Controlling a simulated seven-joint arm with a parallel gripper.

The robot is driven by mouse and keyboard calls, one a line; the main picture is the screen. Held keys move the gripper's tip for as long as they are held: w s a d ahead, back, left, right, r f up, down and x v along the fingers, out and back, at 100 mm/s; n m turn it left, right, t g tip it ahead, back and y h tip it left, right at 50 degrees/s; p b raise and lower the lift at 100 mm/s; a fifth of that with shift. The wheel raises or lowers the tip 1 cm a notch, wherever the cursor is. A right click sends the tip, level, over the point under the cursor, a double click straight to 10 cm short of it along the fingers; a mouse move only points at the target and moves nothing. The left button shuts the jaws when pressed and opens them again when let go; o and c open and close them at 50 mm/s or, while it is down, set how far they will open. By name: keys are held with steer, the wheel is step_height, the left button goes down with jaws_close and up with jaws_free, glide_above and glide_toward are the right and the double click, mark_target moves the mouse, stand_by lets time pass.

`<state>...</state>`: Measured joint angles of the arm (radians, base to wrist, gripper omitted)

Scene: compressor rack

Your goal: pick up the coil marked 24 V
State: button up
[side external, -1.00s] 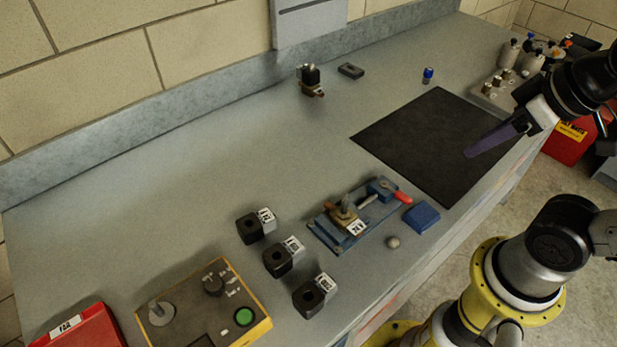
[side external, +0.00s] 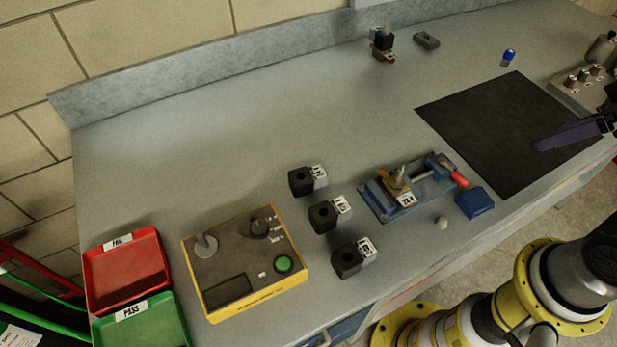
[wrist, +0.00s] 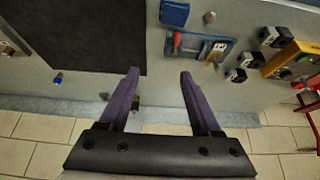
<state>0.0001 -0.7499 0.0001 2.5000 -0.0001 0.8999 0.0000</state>
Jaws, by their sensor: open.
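Three black coils with white labels stand in a row in the side view: a far one (side external: 301,181), a middle one (side external: 324,216) and a near one (side external: 347,260). Their label print is too small to read surely, so I cannot tell which is marked 24 V. They also show at the upper right of the wrist view, the nearest to my fingers being a small dark block (wrist: 236,75). My gripper (wrist: 158,73) is open and empty, with purple fingers. In the side view a purple finger (side external: 568,136) is over the right part of the black mat, well away from the coils.
A blue fixture (side external: 379,205) holds a brass-coloured valve body with a label, right of the coils. A blue block (side external: 475,203) and pale knob (side external: 441,222) lie nearby. A yellow-edged tester (side external: 215,270), red tray (side external: 124,273) and green tray (side external: 150,325) stand left.

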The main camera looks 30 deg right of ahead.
steer(key=shift+o, duration=1.3)
